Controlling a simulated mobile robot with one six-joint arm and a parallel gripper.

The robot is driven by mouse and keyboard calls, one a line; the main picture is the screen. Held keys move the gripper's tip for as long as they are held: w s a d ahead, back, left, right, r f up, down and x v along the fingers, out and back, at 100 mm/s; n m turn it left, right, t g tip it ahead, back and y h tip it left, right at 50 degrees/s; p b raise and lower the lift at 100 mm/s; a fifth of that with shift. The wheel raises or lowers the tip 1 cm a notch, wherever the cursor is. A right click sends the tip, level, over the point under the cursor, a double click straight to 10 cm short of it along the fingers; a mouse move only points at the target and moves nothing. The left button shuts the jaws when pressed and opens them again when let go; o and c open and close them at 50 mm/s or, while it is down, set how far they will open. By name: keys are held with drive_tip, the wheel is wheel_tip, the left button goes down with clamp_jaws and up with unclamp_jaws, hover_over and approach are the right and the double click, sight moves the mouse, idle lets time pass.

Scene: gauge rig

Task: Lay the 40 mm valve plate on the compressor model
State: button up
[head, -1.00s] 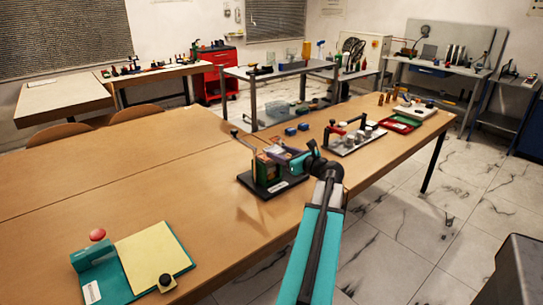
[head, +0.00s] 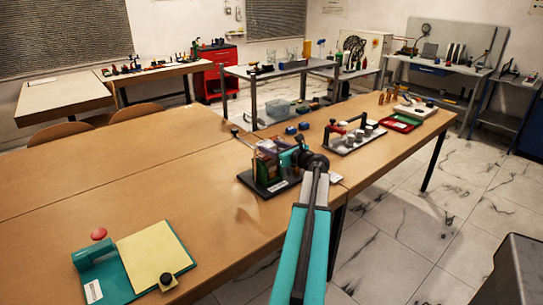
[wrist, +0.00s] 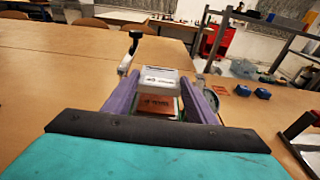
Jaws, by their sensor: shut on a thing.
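The compressor model (head: 263,172) stands on a black base (head: 270,188) with a white label, on the near wooden table. A dark lever sticks up at its left; it also shows in the wrist view (wrist: 130,52). My gripper (head: 270,149) is at the top of the model. In the wrist view, its purple jaws (wrist: 158,85) are shut on a pale grey labelled piece, seemingly the valve plate (wrist: 157,80). A copper-coloured labelled face (wrist: 157,106) shows between the jaws, below that piece. The label is too small to read. I cannot tell whether the plate touches the model.
Blue blocks (head: 291,130) lie behind the model. A rack with grey cylinders (head: 352,137) and a red tray (head: 400,124) stand to the right. A teal board with a yellow sheet (head: 152,257) lies at the front left. The table's left middle is clear.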

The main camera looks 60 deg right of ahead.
drive_tip(key=shift+f, duration=1.6)
drive_tip(key=shift+f, duration=0.15)
drive_tip(key=o, duration=0.9)
drive_tip(key=shift+s+r, duration=0.1)
drive_tip(key=shift+r, duration=0.1)
drive_tip(key=b+v, duration=0.1)
drive_tip(key=v, duration=1.1)
drive_tip(key=shift+a, duration=0.1)
